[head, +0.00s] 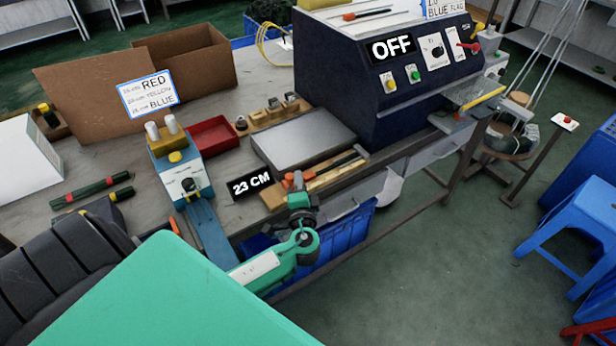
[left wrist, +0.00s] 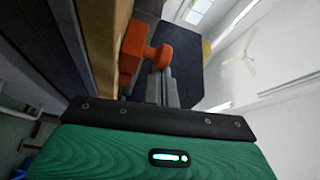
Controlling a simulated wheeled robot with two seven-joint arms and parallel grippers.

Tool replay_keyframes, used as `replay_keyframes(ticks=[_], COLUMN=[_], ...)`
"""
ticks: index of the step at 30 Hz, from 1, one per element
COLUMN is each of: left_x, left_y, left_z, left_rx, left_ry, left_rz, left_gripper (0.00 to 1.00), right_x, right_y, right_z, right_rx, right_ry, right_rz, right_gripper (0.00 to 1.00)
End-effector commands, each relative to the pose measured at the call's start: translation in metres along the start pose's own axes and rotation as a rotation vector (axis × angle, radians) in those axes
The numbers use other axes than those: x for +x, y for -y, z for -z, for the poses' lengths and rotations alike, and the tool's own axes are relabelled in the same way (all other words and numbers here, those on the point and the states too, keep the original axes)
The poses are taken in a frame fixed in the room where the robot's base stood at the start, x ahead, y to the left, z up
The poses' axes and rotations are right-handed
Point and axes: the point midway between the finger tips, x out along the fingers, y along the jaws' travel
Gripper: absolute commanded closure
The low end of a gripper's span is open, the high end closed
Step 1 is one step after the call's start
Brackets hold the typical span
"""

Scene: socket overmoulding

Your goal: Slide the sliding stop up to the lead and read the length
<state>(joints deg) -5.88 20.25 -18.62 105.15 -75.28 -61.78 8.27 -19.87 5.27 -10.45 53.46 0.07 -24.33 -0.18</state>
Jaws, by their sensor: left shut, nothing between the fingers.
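The wooden measuring board (head: 272,198) lies at the front edge of the bench. A thin dark strip (head: 345,160), which looks like the lead, lies along it. The orange sliding stop (head: 288,180) is near the board's left end. It also shows in the left wrist view (left wrist: 131,48), against the board's wooden side (left wrist: 108,40). My left gripper (head: 297,188) is shut and empty, right at the stop; I cannot tell whether they touch. Its fingers (left wrist: 161,82) show close below the orange knob. A display card (head: 251,184) beside the board reads 23 CM. My right gripper is not in view.
A grey plate (head: 300,135) lies behind the board, and a dark machine (head: 400,85) showing OFF stands behind right. A blue-and-white device (head: 185,180) stands left. A red tray (head: 212,136) and cardboard box (head: 180,60) are farther back. A blue crate (head: 345,235) is below the bench edge.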

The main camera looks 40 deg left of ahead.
Motion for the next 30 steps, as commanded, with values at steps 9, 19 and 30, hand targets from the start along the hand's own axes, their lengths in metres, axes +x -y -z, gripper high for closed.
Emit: replay_keyframes(ticks=[9,19,30], left_x=[-0.024,-0.027,-0.013], left_y=[0.008,0.010,0.011], left_z=[-0.044,-0.051,-0.045], left_rx=[0.000,0.001,0.000], left_ry=[0.001,0.003,0.003], left_rz=[-0.001,0.000,0.002], left_gripper=[1.00,1.00,1.00], right_x=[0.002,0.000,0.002], right_y=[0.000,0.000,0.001], right_z=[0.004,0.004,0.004], right_rx=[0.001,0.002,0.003], right_ry=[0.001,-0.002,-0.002], right_rz=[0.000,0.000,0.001], right_gripper=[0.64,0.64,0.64])
